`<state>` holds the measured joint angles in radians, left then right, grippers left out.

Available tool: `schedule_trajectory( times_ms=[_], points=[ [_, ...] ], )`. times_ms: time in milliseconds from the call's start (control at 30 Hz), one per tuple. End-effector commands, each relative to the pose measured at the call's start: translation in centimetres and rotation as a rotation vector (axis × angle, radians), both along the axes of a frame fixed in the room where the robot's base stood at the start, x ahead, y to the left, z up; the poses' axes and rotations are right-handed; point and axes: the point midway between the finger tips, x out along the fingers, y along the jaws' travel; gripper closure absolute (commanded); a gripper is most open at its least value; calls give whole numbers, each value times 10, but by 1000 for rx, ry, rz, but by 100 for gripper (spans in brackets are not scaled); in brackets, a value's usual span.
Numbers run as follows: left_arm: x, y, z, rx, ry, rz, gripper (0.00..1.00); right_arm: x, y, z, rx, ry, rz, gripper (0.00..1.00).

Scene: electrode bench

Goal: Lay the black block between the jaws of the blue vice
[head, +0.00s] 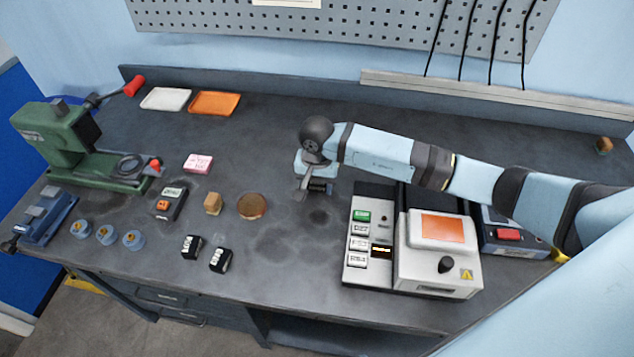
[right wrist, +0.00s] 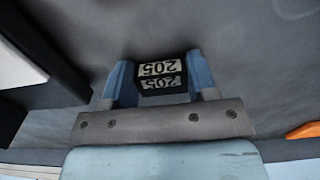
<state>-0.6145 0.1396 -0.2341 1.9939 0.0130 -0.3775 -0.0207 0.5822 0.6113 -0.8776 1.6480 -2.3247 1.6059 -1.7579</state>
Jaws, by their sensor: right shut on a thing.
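My right gripper (head: 312,188) is above the middle of the bench and shut on a black block (head: 320,186). In the right wrist view the block (right wrist: 160,88) sits between the two blue fingers of the gripper (right wrist: 161,82), with white labels reading "205" on two faces. The blue vice (head: 47,216) stands at the bench's left front edge, far to the left of the gripper. Its jaws are small in the picture, and I cannot tell their gap. Two more black blocks with white labels (head: 191,246) (head: 220,260) stand near the front edge. My left gripper is not in view.
A green press (head: 55,145) with a red-tipped lever stands behind the vice. Blue round holders (head: 106,234), a small dark device (head: 168,203), a wooden block (head: 212,203) and a brown disc (head: 252,206) lie between. A white machine (head: 437,255) stands right of the gripper.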

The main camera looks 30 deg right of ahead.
Motion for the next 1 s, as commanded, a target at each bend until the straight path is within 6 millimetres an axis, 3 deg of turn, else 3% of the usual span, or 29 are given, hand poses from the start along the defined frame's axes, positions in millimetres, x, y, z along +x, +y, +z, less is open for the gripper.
schedule_trajectory(
  times_ms=[200,233,333,733,1000],
  points=[
    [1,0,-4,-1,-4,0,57,0,0,-4,0,-1,0,84],
    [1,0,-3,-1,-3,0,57,0,0,-3,0,0,0,43],
    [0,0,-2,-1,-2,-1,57,0,0,-3,0,0,0,22],
    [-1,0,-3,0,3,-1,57,1,0,6,0,-1,1,22],
    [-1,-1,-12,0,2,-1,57,1,-1,60,-1,-5,1,22]
  ],
)
